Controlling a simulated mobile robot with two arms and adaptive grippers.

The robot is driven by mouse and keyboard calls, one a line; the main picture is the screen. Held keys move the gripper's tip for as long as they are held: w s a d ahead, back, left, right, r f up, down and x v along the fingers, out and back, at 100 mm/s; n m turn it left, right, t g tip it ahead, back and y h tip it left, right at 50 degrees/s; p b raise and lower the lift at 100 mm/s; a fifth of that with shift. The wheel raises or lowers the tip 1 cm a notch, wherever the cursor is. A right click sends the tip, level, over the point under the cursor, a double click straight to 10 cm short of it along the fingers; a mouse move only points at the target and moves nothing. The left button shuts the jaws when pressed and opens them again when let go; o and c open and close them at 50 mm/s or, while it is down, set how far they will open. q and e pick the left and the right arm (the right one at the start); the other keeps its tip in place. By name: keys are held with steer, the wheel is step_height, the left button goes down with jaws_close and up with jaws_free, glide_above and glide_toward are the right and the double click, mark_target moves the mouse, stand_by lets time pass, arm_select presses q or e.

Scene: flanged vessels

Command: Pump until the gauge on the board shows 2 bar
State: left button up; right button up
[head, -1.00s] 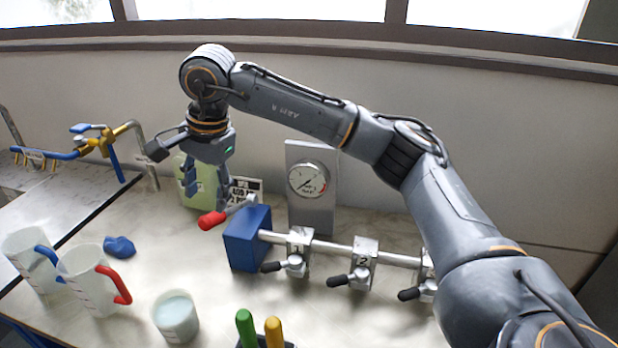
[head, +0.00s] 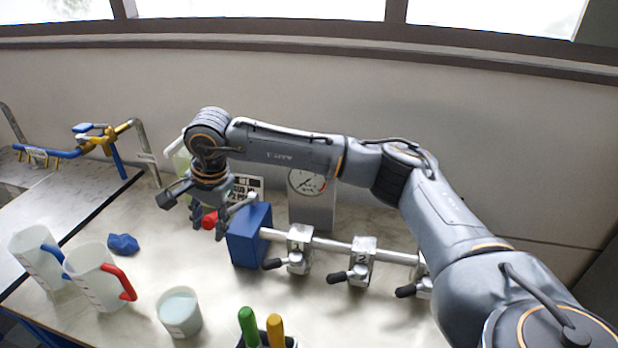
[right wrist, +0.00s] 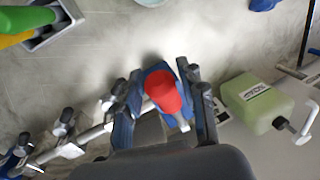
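The pump is a blue block (head: 249,236) with a lever ending in a red grip (head: 209,220). My right gripper (head: 211,215) points down around the red grip. In the right wrist view the red grip (right wrist: 164,92) lies between my two fingers, with a gap on either side, so the gripper looks open. The round white gauge (head: 305,182) sits on a grey board (head: 313,218) behind the pipe. My forearm covers the gauge's top, and its needle points to the lower left; the reading is too small to tell. My left gripper is not in view.
A pipe (head: 330,246) with several black-handled valves runs right from the pump. A pale green canister (right wrist: 258,100) stands beside the gripper.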

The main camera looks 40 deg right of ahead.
jaws_close()
stand_by(1.1)
